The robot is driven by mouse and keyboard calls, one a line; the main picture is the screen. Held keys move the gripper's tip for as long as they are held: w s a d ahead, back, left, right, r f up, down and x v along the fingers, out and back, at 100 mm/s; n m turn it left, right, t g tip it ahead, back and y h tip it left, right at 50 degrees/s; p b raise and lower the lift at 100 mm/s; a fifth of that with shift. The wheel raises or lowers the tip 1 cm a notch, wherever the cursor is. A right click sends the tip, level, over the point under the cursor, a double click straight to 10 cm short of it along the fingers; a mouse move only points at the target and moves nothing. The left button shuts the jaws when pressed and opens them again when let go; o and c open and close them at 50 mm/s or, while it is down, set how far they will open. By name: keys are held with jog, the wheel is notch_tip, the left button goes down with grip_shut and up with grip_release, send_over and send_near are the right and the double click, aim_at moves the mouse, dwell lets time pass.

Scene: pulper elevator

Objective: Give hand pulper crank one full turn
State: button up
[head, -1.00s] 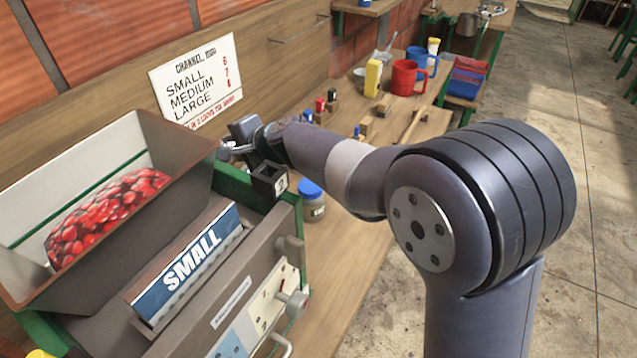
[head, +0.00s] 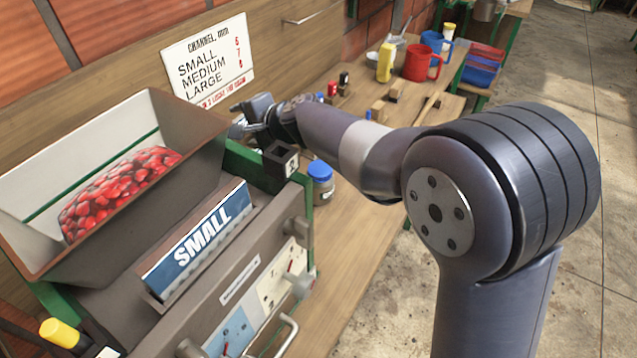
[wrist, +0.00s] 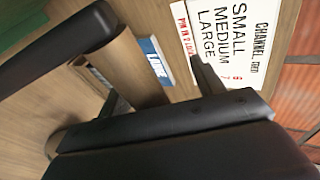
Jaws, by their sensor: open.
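The hand pulper (head: 215,290) stands at the left of the head view, its hopper (head: 185,165) holding red cherries and a blue SMALL plate (head: 200,238) on its front. A yellow grip (head: 60,333), which looks like the crank handle, shows at the lower left edge. The rest of the crank is hidden or cut off. My gripper (head: 250,118) is open and empty behind the hopper's far right corner, near the wall sign, well away from the yellow grip. The wrist view shows its dark fingers (wrist: 150,62) with nothing held between them.
A channel sign (head: 208,60) hangs on the wooden wall. A blue-lidded jar (head: 320,185) stands right of the pulper. Small blocks, a yellow container (head: 386,62) and a red mug (head: 420,62) stand farther along the bench. The floor at right is clear.

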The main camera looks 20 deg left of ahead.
jog(key=shift+n, duration=0.3)
jog(key=s+r, duration=0.1)
jog(key=s, duration=0.1)
jog(key=s+d+r, duration=0.1)
jog(key=s+r, duration=0.1)
jog(key=shift+s, duration=0.25)
jog(key=shift+w+d+g, duration=0.15)
jog(key=shift+d+g, duration=0.05)
jog(key=shift+g, duration=0.1)
jog(key=shift+d+r, duration=0.1)
jog(key=shift+d, duration=0.2)
jog(key=v, duration=0.6)
jog(key=shift+s+d, duration=0.2)
jog(key=shift+s, duration=0.05)
jog(key=shift+x, duration=2.5)
jog(key=shift+w, duration=0.2)
